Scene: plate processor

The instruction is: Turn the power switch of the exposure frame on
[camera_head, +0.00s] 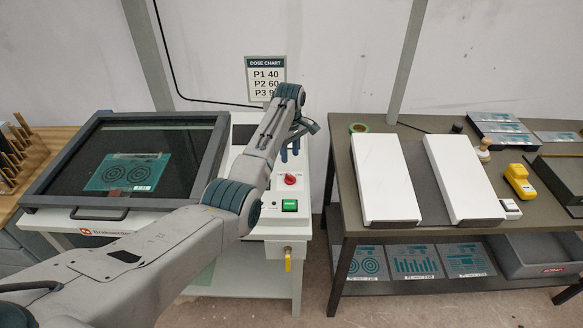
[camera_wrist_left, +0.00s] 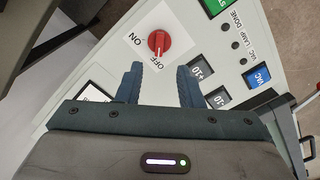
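The red rotary power switch (camera_head: 290,179) is on the pale control panel at the right side of the exposure frame (camera_head: 213,155). In the left wrist view the red switch (camera_wrist_left: 158,43) lies between the ON and OFF labels' corner of a white plate, and its pale mark appears to point toward OFF. My left gripper (camera_head: 291,153) is over the panel, just behind the switch in the head view. In the left wrist view its two dark fingers (camera_wrist_left: 160,70) are spread and empty, with the switch just beyond the gap. My right gripper is not in view.
A green button (camera_head: 290,205) is in front of the switch. In the left wrist view, blue VAC (camera_wrist_left: 256,77) and dark +10 buttons (camera_wrist_left: 201,69) are close by. The dose chart (camera_head: 266,76) stands behind. A dark table (camera_head: 440,220) with white boxes is to the right.

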